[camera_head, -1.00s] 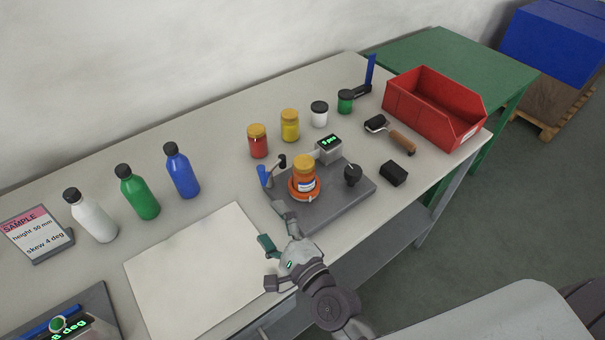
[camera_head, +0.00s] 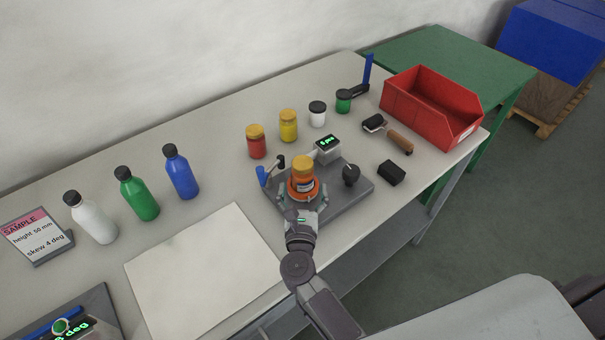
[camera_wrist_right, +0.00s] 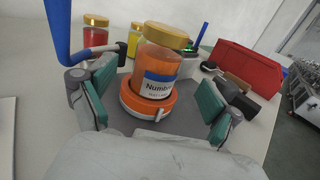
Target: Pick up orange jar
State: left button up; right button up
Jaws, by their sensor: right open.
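The orange jar (camera_head: 303,168) has a gold lid and a white and blue label. My right gripper (camera_head: 304,194) is at the near side of the jar. Its green-padded fingers, seen in the right wrist view (camera_wrist_right: 161,106), are spread wide on either side of the jar and ring, apart from the jar. My left gripper is not in view.
A blue-handled lever (camera_head: 263,175) and a black knob (camera_head: 351,174) flank the jar. Red (camera_head: 256,142) and yellow (camera_head: 288,126) jars stand behind. A black block (camera_head: 391,173), roller (camera_head: 400,142) and red bin (camera_head: 432,105) are right. A pale sheet (camera_head: 204,273) lies left.

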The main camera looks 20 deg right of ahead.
aim_at(302, 182)
jog(key=x, duration=0.5)
jog(key=shift+w, duration=0.35)
jog(key=shift+s+a+r, duration=0.1)
jog(key=shift+c, duration=0.2)
jog(key=shift+c, duration=1.3)
jog(key=c, duration=1.4)
jog(key=shift+o, duration=0.2)
jog(key=shift+r, duration=0.15)
